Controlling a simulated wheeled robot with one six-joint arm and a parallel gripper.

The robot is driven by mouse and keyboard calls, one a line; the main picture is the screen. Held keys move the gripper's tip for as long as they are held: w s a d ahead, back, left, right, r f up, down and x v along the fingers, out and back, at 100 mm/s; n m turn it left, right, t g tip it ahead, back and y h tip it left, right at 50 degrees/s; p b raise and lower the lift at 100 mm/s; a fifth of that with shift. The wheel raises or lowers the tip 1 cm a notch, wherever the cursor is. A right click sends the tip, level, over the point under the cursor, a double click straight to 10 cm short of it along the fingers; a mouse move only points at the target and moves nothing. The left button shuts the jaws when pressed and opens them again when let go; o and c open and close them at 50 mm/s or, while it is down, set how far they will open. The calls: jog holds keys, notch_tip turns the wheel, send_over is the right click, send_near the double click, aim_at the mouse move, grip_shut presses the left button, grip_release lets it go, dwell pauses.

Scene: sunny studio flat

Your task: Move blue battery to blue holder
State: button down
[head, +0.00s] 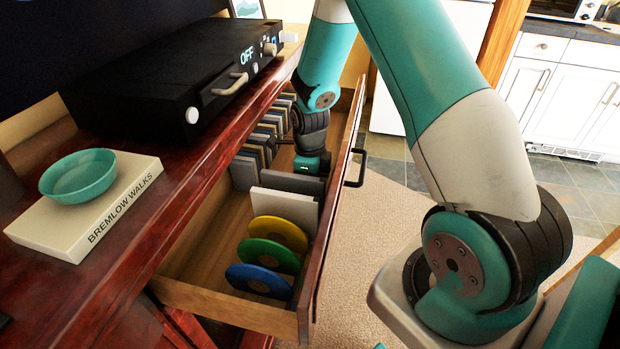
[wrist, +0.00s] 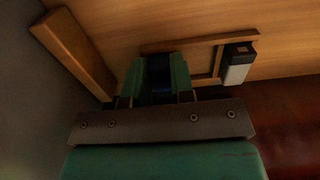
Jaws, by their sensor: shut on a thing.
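In the wrist view my gripper (wrist: 158,66) has its two teal fingers closed on a dark blue block, which I take to be the blue battery (wrist: 159,78). It is in deep shadow and mostly hidden between the fingers. In the head view my gripper (head: 310,164) reaches down into the open drawer (head: 205,240), and its fingertips are hidden behind grey panels. A thin wooden frame (wrist: 200,40) lies just beyond and right of the fingertips in the wrist view. I cannot make out a blue holder in either view.
A pale block with a dark end (wrist: 238,66) sits at the frame's right. Blue (head: 258,281), green (head: 268,255) and yellow (head: 279,233) discs stand in the drawer's near part. Grey panels (head: 285,184) stand close to my gripper. A wooden bar (wrist: 72,52) is at left.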

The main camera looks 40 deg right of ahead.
jog(key=shift+s+f, duration=0.1)
jog(key=shift+f, duration=0.35)
dwell(1.1)
jog(key=c, duration=0.9)
grip_release()
jog(key=shift+f, duration=0.1)
jog(key=shift+s+a, duration=0.1)
jog(key=shift+a, duration=0.1)
jog(key=shift+c, duration=1.3)
jog(key=o, duration=0.4)
jog(key=shift+r+p, duration=0.55)
jog(key=shift+r, duration=0.1)
jog(key=shift+o, duration=0.2)
jog(key=shift+w+r+p, duration=0.2)
jog(key=shift+r+p, duration=2.2)
jog(key=shift+r, duration=0.65)
jog(key=shift+d, duration=0.2)
